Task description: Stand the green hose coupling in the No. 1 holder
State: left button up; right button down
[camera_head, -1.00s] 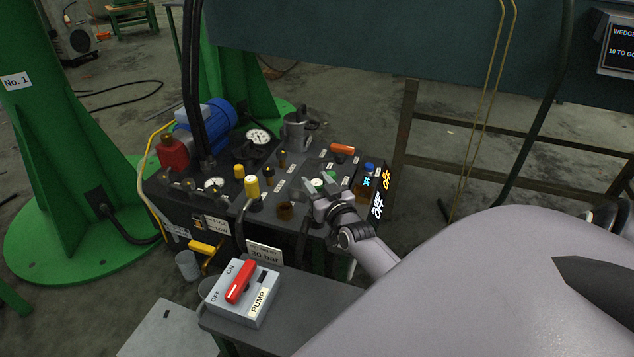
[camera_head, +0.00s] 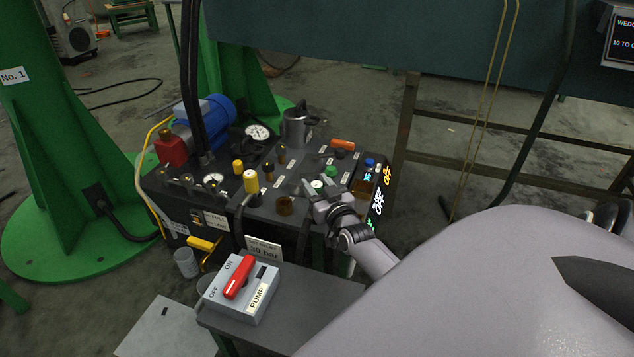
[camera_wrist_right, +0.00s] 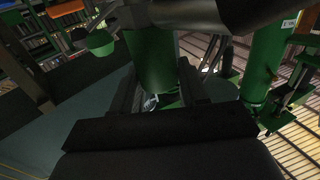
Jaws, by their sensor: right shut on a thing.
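My right gripper (camera_head: 320,188) is over the right part of the dark panel, fingers pointing away from me. It is shut on the green hose coupling (camera_wrist_right: 152,62), which shows as a green cylinder between the fingers in the right wrist view. In the head view, a small pale-and-green round end (camera_head: 317,184) shows between the fingertips. Another small green piece (camera_head: 330,171) is just beyond them; it looks like the green cup (camera_wrist_right: 100,42) in the wrist view. The panel labels are too small to read, so I cannot tell which place is the No. 1 holder. My left gripper is out of view.
The panel carries yellow knobs (camera_head: 250,181), brown cups (camera_head: 285,205), an orange handle (camera_head: 342,144) and a grey jug-like part (camera_head: 296,128). A pump switch box (camera_head: 240,288) stands in front. A "No. 1" sign (camera_head: 14,76) is on the green column at left.

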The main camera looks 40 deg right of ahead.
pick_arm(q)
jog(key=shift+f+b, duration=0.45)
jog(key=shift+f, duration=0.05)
pick_arm(e)
jog(key=shift+f, duration=0.5)
jog(key=c, duration=0.5)
grip_release()
jog(key=shift+f, duration=0.2)
jog(key=shift+s+a+r+p, duration=0.2)
jog(key=shift+s+a+p, duration=0.05)
jog(key=shift+s+p, duration=0.35)
jog(key=p+v, duration=0.2)
jog(key=v, duration=0.2)
jog(key=shift+s+a, duration=0.1)
jog(key=shift+s, duration=0.3)
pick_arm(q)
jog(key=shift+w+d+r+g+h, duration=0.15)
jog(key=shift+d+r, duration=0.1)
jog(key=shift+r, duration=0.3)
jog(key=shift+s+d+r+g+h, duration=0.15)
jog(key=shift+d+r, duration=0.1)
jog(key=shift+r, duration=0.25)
pick_arm(e)
jog(key=shift+s+a, duration=0.15)
jog(key=shift+s, duration=0.35)
